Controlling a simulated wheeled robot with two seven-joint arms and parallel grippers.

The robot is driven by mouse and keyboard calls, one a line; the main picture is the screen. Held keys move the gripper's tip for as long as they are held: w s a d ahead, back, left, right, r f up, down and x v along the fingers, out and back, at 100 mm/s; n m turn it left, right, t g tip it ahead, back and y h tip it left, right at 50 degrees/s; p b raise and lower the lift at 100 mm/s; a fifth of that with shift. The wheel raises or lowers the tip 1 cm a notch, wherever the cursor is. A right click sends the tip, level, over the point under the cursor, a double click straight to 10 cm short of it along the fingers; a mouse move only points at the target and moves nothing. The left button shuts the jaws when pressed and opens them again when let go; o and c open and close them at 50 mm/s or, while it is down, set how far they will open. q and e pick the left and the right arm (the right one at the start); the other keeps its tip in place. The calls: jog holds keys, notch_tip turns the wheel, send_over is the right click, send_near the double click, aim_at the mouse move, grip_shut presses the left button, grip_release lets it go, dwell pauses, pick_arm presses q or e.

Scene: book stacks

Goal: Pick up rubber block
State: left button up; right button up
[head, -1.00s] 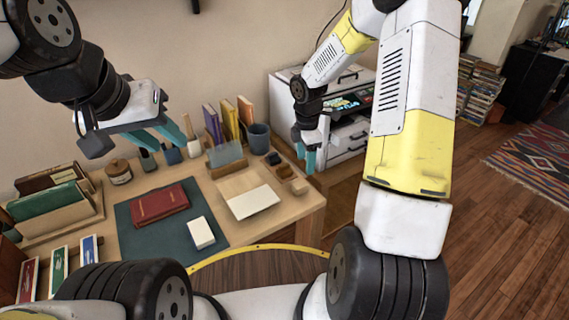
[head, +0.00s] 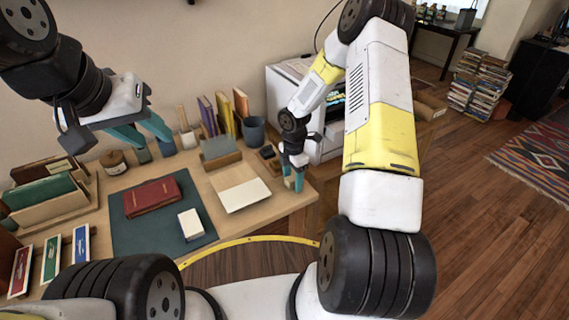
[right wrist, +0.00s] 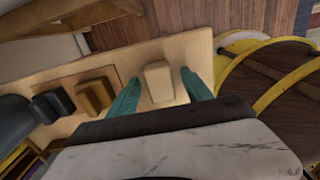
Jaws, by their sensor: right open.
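A small beige block, which looks like the rubber block (right wrist: 158,82), lies near the right end of the wooden desk (head: 275,208). In the right wrist view it sits between the two teal fingers of my right gripper (right wrist: 160,80), with a gap on each side. My right gripper (head: 293,184) is open and low over the desk in the head view, its fingers largely covering the block there. My left gripper (head: 157,142) is open and empty, raised over the back left of the desk.
A brown block (right wrist: 95,97) and a dark block (right wrist: 52,105) lie in line beside the beige one. A dark cup (head: 254,130) and upright books (head: 225,115) stand behind. A red book (head: 152,196) and a white box (head: 191,224) rest on the green mat (head: 140,240).

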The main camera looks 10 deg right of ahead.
aim_at(293, 178)
jog(key=shift+c, duration=0.5)
grip_shut()
jog(key=shift+r, duration=5.05)
